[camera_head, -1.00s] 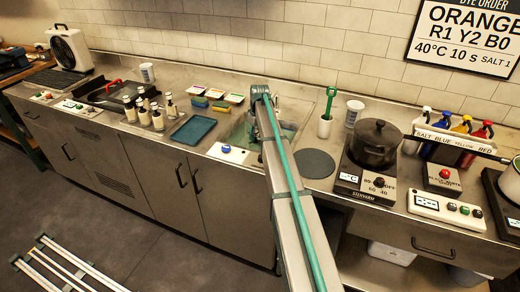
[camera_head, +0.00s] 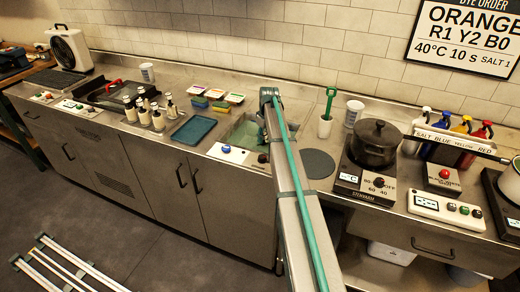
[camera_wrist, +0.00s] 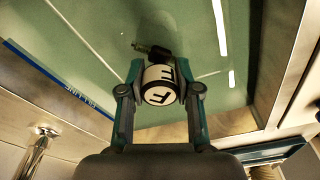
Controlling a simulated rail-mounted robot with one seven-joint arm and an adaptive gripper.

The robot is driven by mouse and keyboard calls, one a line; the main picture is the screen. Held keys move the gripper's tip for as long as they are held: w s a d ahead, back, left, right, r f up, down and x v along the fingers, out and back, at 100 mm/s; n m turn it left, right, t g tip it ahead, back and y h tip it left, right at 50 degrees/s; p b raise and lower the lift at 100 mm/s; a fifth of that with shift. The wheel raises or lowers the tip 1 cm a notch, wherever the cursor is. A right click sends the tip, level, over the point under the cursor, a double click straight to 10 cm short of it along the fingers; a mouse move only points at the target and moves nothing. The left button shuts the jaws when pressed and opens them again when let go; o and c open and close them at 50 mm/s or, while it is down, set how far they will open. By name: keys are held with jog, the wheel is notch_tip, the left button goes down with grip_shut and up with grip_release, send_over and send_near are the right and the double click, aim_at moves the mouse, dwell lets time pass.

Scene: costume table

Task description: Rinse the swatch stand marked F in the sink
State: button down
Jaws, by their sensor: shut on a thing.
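The swatch stand marked F (camera_wrist: 160,92) shows in the wrist view as a white, black-banded round piece with a letter F on its end and side. A dark stem sticks out beyond it. My gripper (camera_wrist: 160,74) is shut on it, one finger on each side. Behind the stand is the green-tinted inside of the sink (camera_wrist: 85,65), with a blue fill-line strip on its wall. How deep the stand sits cannot be told. In the head view my arm covers part of the sink (camera_head: 245,132), and the gripper and stand are hidden.
On the right are a white cup with a green-handled tool (camera_head: 326,122), a dark round mat (camera_head: 316,163) and a black pot (camera_head: 375,144) on a hotplate.

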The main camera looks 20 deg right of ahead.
jog(key=shift+s+d, duration=0.15)
jog(key=shift+d, duration=0.05)
notch_tip(320, 180, up, 15)
jog(key=p, duration=0.6)
jog(key=shift+p, duration=0.35)
dwell(0.7)
jog(key=shift+f, duration=0.1)
dwell(1.0)
